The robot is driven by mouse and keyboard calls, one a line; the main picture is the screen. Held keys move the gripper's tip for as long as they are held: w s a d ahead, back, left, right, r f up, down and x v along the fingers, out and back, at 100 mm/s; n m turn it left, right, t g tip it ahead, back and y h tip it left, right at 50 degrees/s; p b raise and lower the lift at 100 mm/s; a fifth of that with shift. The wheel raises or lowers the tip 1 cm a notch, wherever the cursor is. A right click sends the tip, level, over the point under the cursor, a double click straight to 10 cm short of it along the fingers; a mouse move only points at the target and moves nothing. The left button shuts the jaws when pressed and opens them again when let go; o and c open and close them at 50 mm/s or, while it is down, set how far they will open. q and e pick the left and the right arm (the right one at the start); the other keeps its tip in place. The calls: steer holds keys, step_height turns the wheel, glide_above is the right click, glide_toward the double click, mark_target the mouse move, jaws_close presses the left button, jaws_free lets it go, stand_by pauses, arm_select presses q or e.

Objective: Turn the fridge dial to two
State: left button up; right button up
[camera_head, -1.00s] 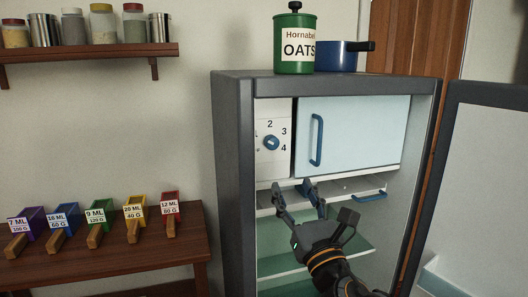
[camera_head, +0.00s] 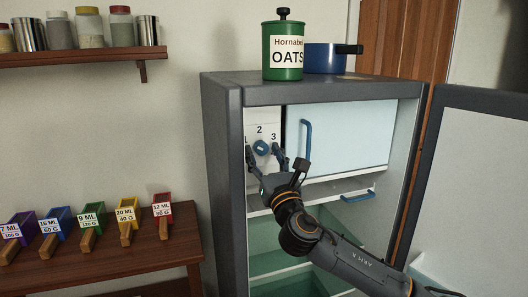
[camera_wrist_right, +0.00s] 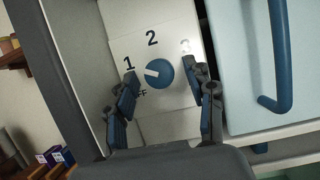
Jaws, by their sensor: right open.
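The fridge dial (camera_head: 261,148) is a round blue knob with a white pointer, on a white panel (camera_head: 266,115) at the upper left inside the open fridge. In the right wrist view, the dial (camera_wrist_right: 160,72) has its pointer toward the 1. Marks 1, 2 and 3 show; "OFF" is partly hidden by a finger. My right gripper (camera_head: 264,154) is open in front of the panel, its fingers on either side of the dial. In the right wrist view, gaps show between the dial and both fingers. My left gripper is not in view.
A pale freezer door (camera_head: 350,140) with a blue handle (camera_head: 306,139) is just right of the dial. The fridge door (camera_head: 480,190) stands open at the right. A green oats canister (camera_head: 283,50) and a blue pot (camera_head: 325,57) stand on top. Colored scoops sit on the left table (camera_head: 110,268).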

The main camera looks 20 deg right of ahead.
jaws_close()
